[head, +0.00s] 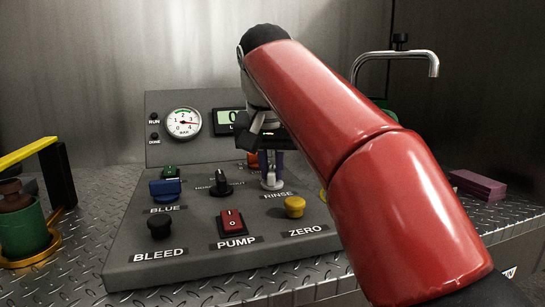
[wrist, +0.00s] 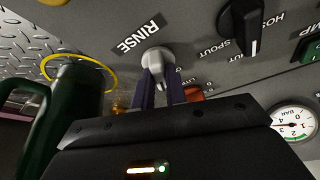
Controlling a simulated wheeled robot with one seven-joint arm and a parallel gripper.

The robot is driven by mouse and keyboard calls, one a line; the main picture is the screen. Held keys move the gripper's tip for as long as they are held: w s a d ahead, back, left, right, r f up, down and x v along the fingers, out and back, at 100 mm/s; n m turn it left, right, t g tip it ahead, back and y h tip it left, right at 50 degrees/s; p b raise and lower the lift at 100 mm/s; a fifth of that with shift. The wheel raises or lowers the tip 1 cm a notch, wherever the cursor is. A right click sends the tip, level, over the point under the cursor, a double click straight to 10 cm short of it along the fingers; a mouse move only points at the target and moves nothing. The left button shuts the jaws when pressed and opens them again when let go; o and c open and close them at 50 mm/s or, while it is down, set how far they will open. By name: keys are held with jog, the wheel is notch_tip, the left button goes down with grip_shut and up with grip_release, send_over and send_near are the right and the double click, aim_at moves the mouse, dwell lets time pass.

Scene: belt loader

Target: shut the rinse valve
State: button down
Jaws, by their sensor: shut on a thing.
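The rinse valve (head: 271,182) is a small pale grey handle on the sloped grey panel, by the RINSE label. In the wrist view the valve (wrist: 156,58) is close, at upper middle, its handle running between the fingers. My gripper (head: 270,163) reaches down to it from above, partly behind my red arm in the head view. In the wrist view the two dark purple fingers of my gripper (wrist: 158,86) are shut on the handle, one on each side. The lower end of the handle is hidden between the fingers.
The panel holds a black selector knob (head: 221,184), a blue switch (head: 165,190), a black BLEED knob (head: 160,226), a red PUMP rocker (head: 231,222) and a yellow ZERO knob (head: 294,206). A gauge (head: 183,123) stands behind. A green canister (head: 24,228) is at left, purple blocks (head: 478,185) at right.

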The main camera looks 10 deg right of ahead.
jog(key=m+h, duration=0.1)
jog(key=m, duration=0.1)
jog(key=shift+a+m+g+p, duration=0.1)
jog(key=shift+m+g+p, duration=0.2)
jog(key=shift+m+p, duration=0.1)
jog(key=m, duration=0.1)
jog(key=m+h, duration=0.1)
jog(key=m, duration=0.1)
jog(key=shift+w+a+m+g, duration=0.1)
jog(key=shift+w+m+g, duration=0.05)
jog(key=shift+m+g, duration=0.15)
jog(key=m+g, duration=0.1)
jog(key=m, duration=0.1)
jog(key=m+g+h, duration=0.1)
jog(key=m, duration=0.2)
jog(key=shift+m, duration=0.4)
jog(key=c, duration=1.4)
grip_release()
jog(key=shift+c, duration=0.2)
jog(key=shift+n, duration=0.4)
